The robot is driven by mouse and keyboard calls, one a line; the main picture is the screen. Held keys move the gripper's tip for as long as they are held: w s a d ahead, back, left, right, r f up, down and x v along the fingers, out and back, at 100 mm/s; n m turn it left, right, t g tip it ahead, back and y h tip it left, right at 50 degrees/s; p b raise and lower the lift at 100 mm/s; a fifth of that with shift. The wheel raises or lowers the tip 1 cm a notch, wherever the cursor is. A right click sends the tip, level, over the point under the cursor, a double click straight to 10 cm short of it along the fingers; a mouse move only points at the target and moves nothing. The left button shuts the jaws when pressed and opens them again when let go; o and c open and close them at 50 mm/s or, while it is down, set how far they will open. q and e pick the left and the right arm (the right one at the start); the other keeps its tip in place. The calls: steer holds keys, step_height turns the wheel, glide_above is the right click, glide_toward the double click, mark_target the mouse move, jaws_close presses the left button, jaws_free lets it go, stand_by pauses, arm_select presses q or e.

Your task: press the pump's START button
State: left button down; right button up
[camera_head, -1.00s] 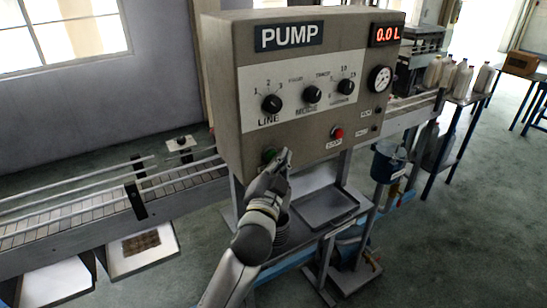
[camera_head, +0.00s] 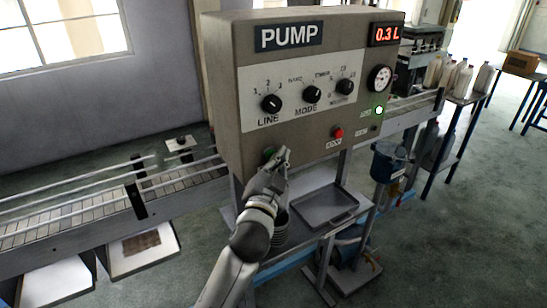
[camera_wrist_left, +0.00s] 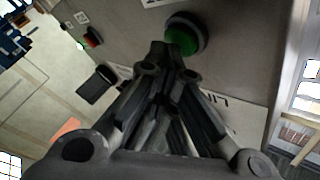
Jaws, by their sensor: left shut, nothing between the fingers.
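The pump panel (camera_head: 300,125) is a grey-beige box with a PUMP sign and three knobs. Its display (camera_head: 386,34) reads 0.3 L in red, and a green lamp (camera_head: 379,110) is lit at the right. The green START button (camera_head: 269,154) is at the lower left of the panel; it also shows in the left wrist view (camera_wrist_left: 184,36). My left gripper (camera_head: 283,156) is shut and empty, its tips right by the button. The tips partly cover the button, and I cannot tell whether they touch it. My right gripper is not in view.
A red button (camera_head: 337,132) is to the right on the panel. A grey tray (camera_head: 325,205) sits below it. A conveyor (camera_head: 120,205) runs at the left, a blue bucket (camera_head: 389,160) hangs at the right, and white bottles (camera_head: 460,78) stand on a far table.

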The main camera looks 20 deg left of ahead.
arm_select(q)
steer(key=shift+s+d, duration=0.6)
steer(key=shift+d, duration=0.1)
steer(key=shift+f, duration=0.1)
steer(key=s+d, duration=0.1)
steer(key=d, duration=0.1)
steer(key=s+d+b, duration=0.1)
steer(key=s+d, duration=0.1)
stand_by(0.8)
